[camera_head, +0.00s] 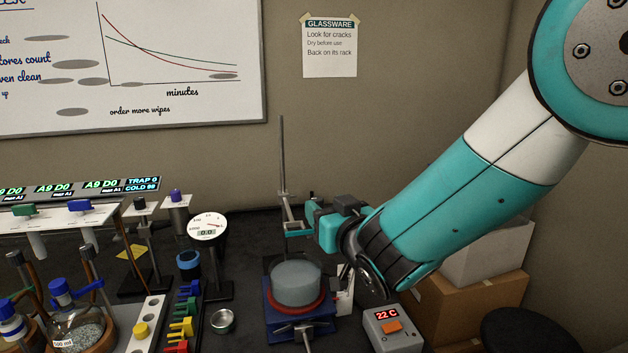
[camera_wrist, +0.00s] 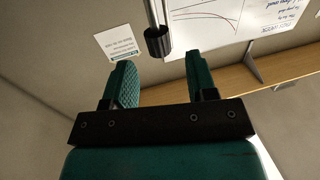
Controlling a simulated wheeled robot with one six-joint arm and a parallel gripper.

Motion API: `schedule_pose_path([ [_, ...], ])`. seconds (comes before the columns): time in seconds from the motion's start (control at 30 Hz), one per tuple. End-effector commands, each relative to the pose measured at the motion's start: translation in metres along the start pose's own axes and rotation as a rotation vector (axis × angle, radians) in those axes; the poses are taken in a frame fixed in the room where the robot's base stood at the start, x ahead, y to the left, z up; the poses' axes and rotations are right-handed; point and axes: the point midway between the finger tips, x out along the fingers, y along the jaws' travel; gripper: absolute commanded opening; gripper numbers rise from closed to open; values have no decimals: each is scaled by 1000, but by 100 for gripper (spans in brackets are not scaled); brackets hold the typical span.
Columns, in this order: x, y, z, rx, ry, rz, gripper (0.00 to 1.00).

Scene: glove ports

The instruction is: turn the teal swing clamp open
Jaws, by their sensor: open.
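My gripper (camera_head: 299,224) shows in the head view at the end of my arm, beside a thin upright metal stand (camera_head: 282,160). In the wrist view my gripper (camera_wrist: 160,80) has its two teal fingers wide apart with nothing between them. A metal rod with a dark, thick end (camera_wrist: 158,42) shows ahead of the fingers, near the gap and apparently apart from them. I cannot pick out the teal swing clamp for certain; small parts at the stand are partly hidden by my teal gripper.
Below my gripper, a grey cylinder (camera_head: 297,283) sits in a red ring on a blue base (camera_head: 288,324). A dial gauge (camera_head: 208,228) stands to the left. A 22 C box (camera_head: 394,330) stands at right, before cardboard boxes (camera_head: 472,300). Glassware crowds the left.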

Motion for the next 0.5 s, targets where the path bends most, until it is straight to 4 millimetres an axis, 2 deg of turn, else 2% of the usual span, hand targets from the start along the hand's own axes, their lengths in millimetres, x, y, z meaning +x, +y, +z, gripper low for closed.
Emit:
schedule_pose_path([
  [0.03, 12, 1, -4, 0, -2, 2, 52],
  [0.2, 42, 0, -2, 0, -1, 1, 52],
  [0.33, 57, 0, -1, 0, -1, 1, 52],
  [0.5, 64, 0, 0, 0, -1, 0, 52],
])
